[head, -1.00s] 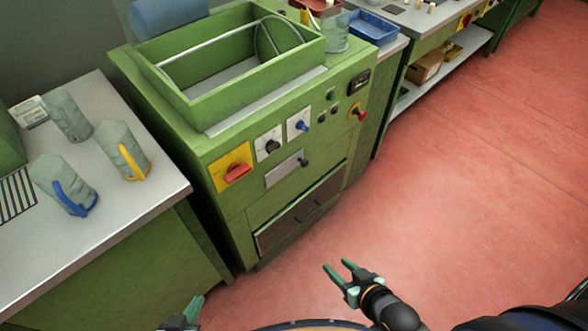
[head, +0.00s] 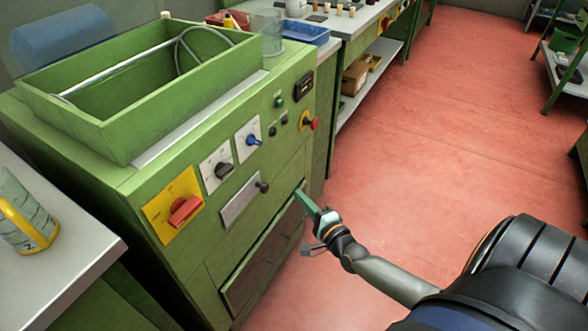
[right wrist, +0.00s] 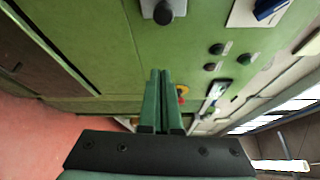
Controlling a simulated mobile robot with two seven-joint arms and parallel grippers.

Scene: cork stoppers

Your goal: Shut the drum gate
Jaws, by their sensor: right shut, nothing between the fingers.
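The green machine (head: 130,190) has a pale metal slide plate (head: 240,200) on its front, which looks like the drum gate. A dark round knob (head: 263,187) sticks out at the plate's right end. The knob also shows at the top of the right wrist view (right wrist: 163,13). My right gripper (head: 302,196) is shut and empty, close to the machine's front, to the right of the knob and slightly lower. A gap separates its fingertips from the knob; they also show in the right wrist view (right wrist: 160,76). My left gripper is out of view.
Around the plate are a red switch on a yellow panel (head: 173,206), a black selector (head: 223,170), a blue selector (head: 253,140) and a red button (head: 312,123). A dark recessed panel (head: 265,255) lies below. Red floor (head: 420,160) is open at the right.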

